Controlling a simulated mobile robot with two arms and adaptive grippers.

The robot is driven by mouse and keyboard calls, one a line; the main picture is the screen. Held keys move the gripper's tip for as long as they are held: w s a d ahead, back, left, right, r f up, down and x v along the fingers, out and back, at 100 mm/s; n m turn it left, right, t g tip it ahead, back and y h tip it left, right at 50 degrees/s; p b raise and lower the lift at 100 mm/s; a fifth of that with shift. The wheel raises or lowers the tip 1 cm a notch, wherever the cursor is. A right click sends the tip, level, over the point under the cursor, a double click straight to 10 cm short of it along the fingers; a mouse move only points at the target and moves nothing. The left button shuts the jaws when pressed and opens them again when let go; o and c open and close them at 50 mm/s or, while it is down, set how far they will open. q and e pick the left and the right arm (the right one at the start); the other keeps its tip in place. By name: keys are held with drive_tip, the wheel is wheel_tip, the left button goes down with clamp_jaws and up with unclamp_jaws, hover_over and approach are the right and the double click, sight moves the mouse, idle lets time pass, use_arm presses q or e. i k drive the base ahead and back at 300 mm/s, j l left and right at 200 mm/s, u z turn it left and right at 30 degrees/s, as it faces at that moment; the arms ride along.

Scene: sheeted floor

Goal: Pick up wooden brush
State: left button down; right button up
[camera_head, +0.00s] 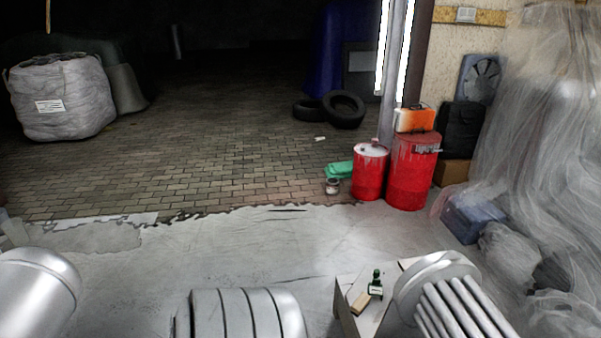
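A small white-topped table (345,323) stands at the bottom, right of centre. On it lies a small tan wooden piece (361,302), which looks like the wooden brush, though its bristles cannot be made out. A dark green bottle (376,284) with a pale label stands right beside it. Silver links of my arms show along the bottom edge, and one covers the right part of the table. Neither of my grippers can be seen.
Two red drums (370,174) (411,175) stand behind the table, with an orange canister (414,119) on the larger one. Plastic sheeting (545,130) hangs at right. Tyres (343,109) and a white bulk bag (62,98) are farther back. The sheeted floor (250,240) is mostly clear.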

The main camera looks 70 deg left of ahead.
sight(362, 302)
drive_tip(key=u, duration=1.8)
drive_tip(key=i+j+z, duration=0.1)
drive_tip(key=j, duration=0.25)
drive_tip(key=i+j+z, duration=0.15)
drive_tip(key=j, duration=0.2)
